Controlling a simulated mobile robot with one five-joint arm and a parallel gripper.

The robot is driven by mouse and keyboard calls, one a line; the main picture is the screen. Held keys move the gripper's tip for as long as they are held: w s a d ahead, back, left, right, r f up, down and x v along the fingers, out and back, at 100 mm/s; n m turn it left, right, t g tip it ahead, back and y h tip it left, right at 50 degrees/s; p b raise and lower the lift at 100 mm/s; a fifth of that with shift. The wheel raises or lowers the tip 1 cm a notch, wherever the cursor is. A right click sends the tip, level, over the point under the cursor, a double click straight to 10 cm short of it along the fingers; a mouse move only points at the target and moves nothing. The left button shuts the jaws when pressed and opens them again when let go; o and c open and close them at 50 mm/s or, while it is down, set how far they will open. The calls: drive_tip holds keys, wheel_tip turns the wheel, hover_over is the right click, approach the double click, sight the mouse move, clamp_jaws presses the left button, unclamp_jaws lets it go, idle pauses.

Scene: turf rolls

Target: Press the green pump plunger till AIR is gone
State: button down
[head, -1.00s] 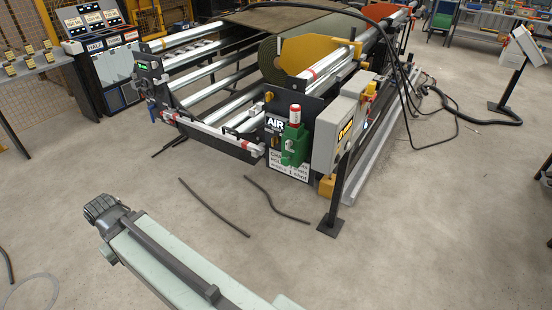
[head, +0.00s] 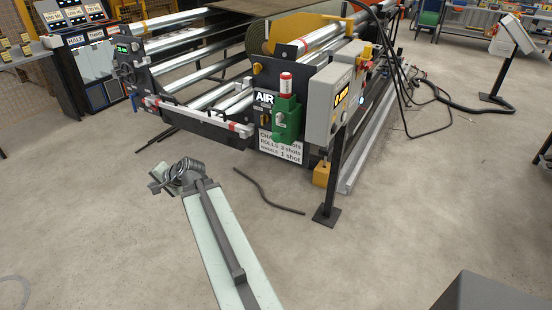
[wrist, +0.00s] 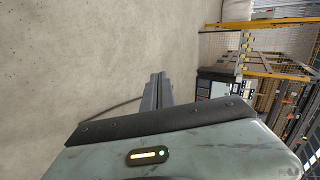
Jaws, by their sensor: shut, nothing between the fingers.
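The green pump (head: 287,119) is fixed to the front end of the roller machine, in the head view. A red-and-white cylinder (head: 286,86) stands upright on top of it; I cannot tell the plunger apart at this size. A dark sign reading AIR (head: 264,98) sits just left of the pump. My gripper (head: 155,182) is shut and empty over the floor, in front and left of the pump, well apart from it. In the wrist view my shut fingers (wrist: 157,90) point at bare floor, and the pump is out of sight.
A grey control box (head: 335,102) on a black post stands right of the pump. A white card with shot counts (head: 281,147) hangs below it. A black hose piece (head: 268,192) lies on the floor in front. The floor between my gripper and the machine is otherwise mostly clear.

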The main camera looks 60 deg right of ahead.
sight(276, 138)
drive_tip(key=s+d+f+m+t+h+b, duration=0.1)
drive_tip(key=s+d+m+t+h+b, duration=0.2)
drive_tip(key=d, duration=0.6)
drive_tip(key=s+d+f+m+h+b, duration=0.1)
drive_tip(key=s+d+m+h+b, duration=0.2)
drive_tip(key=d+m, duration=0.45)
drive_tip(key=s+d+m+g+h+b, duration=0.1)
drive_tip(key=s+d+m+h+b, duration=0.2)
drive_tip(key=s+d, duration=0.4)
drive_tip(key=s+d+f+m+h+b, duration=0.1)
drive_tip(key=s+d+m+h+b, duration=0.2)
drive_tip(key=d, duration=0.9)
drive_tip(key=s+m+h, duration=0.1)
drive_tip(key=s+m, duration=0.2)
drive_tip(key=s, duration=0.1)
drive_tip(key=shift+s+d+g+b, duration=0.2)
drive_tip(key=shift+d+g+b, duration=0.1)
drive_tip(key=shift+g+b, duration=0.1)
drive_tip(key=d, duration=0.8)
drive_tip(key=shift+d, duration=0.4)
drive_tip(key=shift+d, duration=0.1)
drive_tip(key=shift+d, duration=0.3)
